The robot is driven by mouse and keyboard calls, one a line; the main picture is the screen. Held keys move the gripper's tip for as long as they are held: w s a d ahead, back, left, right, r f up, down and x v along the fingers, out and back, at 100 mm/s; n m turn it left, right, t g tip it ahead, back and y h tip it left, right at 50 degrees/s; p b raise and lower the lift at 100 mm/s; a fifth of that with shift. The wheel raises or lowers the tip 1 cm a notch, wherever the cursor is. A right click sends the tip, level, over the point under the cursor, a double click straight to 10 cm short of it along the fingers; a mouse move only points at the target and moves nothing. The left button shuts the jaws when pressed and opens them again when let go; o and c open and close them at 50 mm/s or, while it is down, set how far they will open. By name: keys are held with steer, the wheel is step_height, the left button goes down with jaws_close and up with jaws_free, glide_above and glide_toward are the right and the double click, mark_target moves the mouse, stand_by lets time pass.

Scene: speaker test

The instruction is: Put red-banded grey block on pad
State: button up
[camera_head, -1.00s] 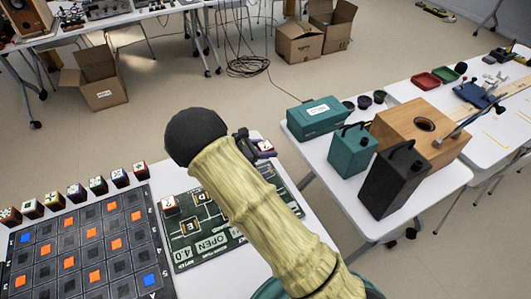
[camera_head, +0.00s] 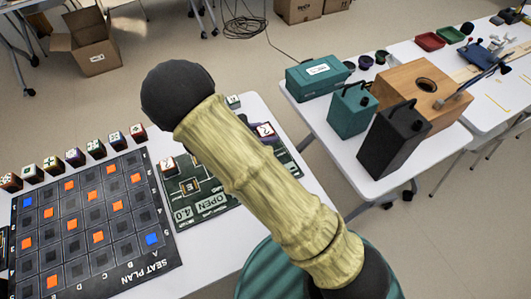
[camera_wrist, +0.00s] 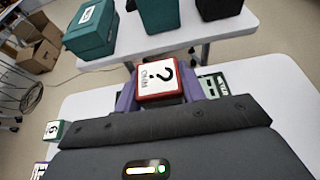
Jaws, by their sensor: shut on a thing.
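A block with a red band and a white top marked "?" (camera_wrist: 157,78) is between the purple fingers of my gripper (camera_wrist: 165,95) in the wrist view. My gripper is shut on it. In the head view the block (camera_head: 265,130) shows just right of my arm, over the green board. The arm hides most of the gripper there, and whether the block touches the board cannot be told. Which surface is the pad is unclear.
Teal, black and wooden boxes (camera_head: 425,85) stand on the right table.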

step_height(320, 180, down, 6)
steer(key=shift+r, duration=0.25)
steer(key=shift+f, duration=0.1)
steer(key=shift+f, duration=1.8)
steer(key=shift+f, duration=0.15)
steer(key=o, duration=1)
